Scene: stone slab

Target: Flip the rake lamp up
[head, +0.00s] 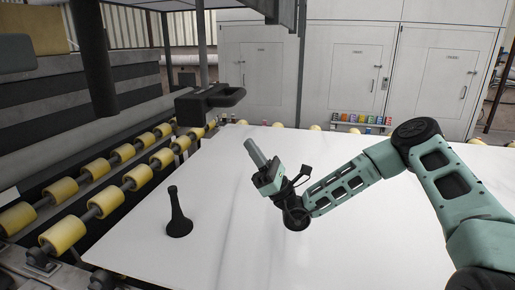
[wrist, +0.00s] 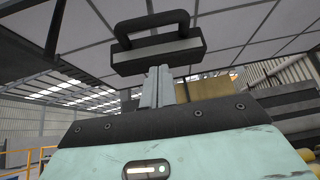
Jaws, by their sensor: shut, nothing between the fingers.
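The thing I take for the rake lamp (head: 210,103) is a dark bar with a loop handle at the far left side of the slab, beside a post. In the wrist view the lamp (wrist: 158,52) shows a pale strip along its face, with the handle above it. My gripper (head: 249,142) is shut and empty, raised above the white slab (head: 340,220) and tilted up to the left. Its fingertips (wrist: 160,70) overlap the lamp's lower edge in the wrist view; I cannot tell whether they touch, but the head view shows a gap.
A black flared stand (head: 178,212) stands upright on the slab at the left front. Yellow rollers (head: 105,200) run along the left edge. Small coloured containers (head: 360,118) line the far edge, before white cabinets (head: 355,78). A dark post hangs at upper left.

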